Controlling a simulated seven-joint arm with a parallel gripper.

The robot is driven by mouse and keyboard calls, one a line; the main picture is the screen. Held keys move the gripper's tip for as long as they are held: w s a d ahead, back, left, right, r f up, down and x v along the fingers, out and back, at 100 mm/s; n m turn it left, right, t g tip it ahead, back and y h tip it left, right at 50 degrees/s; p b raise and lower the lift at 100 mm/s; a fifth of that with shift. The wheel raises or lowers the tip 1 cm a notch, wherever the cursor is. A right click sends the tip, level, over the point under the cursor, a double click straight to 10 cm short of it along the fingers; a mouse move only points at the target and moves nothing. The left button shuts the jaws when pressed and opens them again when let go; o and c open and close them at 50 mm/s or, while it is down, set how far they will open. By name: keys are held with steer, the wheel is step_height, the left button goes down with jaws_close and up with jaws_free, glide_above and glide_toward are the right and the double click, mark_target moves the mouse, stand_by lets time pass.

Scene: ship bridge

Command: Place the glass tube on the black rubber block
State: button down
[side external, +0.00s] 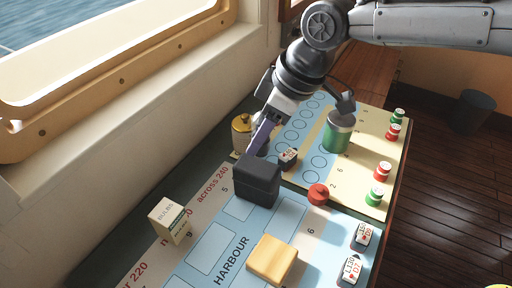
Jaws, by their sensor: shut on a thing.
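The black rubber block (258,181) stands on the board near the middle of the side external view. My gripper (268,124) is above and just behind it, pointing down and to the left. It is shut on a slim purple-grey piece (260,137), which I take for the glass tube. This piece is tilted, and its lower end comes down at the block's back top edge. I cannot tell whether it touches the block or is behind it. The jaw tips are small and partly merge with the piece.
A brass-topped jar (241,133) stands close behind the gripper, left. A green tin (338,133), a small marked block (288,156) and a red knob (318,194) are to the right. A bulbs box (170,220) and a wooden block (271,260) stand nearer the camera.

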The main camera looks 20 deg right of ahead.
steer(key=shift+w+a+f, duration=0.2)
steer(key=shift+f, duration=0.15)
steer(key=shift+w+a+f, duration=0.1)
steer(key=shift+w+f, duration=0.05)
steer(key=shift+f, duration=1.55)
steer(key=shift+f, duration=0.15)
steer(key=shift+c, duration=2.4)
jaws_free()
steer(key=v, duration=1.2)
